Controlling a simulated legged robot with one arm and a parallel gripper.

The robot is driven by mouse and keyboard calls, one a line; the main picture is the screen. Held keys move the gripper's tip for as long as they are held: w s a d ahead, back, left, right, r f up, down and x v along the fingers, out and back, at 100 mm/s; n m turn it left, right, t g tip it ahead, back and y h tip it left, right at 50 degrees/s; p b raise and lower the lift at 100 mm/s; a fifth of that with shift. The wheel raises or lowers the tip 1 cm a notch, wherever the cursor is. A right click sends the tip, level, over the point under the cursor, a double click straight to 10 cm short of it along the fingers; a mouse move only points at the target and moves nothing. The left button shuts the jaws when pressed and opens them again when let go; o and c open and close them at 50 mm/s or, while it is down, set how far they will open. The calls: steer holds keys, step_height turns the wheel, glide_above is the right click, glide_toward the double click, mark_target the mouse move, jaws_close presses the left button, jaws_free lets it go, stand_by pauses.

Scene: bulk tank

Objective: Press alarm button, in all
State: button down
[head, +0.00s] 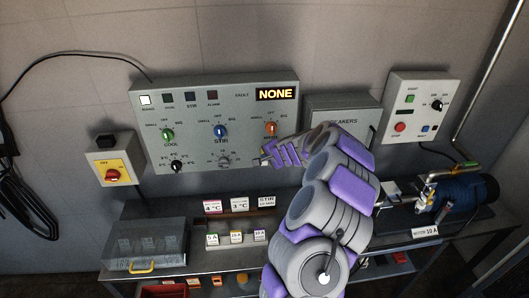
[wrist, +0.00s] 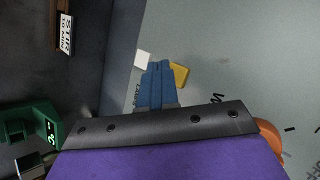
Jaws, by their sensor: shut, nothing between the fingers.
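The grey control panel (head: 150,112) is on the wall at centre left in the head view. Its top row of small indicators includes a dark one (head: 212,95) whose label seems to read alarm. My gripper (head: 262,160) is at the panel's lower right, fingers shut and empty. In the wrist view the blue fingertips (wrist: 157,68) lie over the panel face between a white button (wrist: 142,57) and a yellow button (wrist: 180,75). They partly cover the yellow one; I cannot tell whether they touch. No alarm label on either button is readable.
A breaker box (head: 343,108) and another control box (head: 404,93) are to the right. A yellow box with a red switch (head: 112,174) is left. The bench (head: 225,262) stands below.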

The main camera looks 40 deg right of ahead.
steer(key=s+a, duration=0.1)
steer(key=s, duration=0.1)
steer(key=s+a, duration=0.1)
steer(key=s, duration=0.1)
steer(key=shift+s+a+b, duration=0.1)
steer(key=shift+a+b, duration=0.2)
steer(key=shift+b, duration=0.1)
stand_by(0.9)
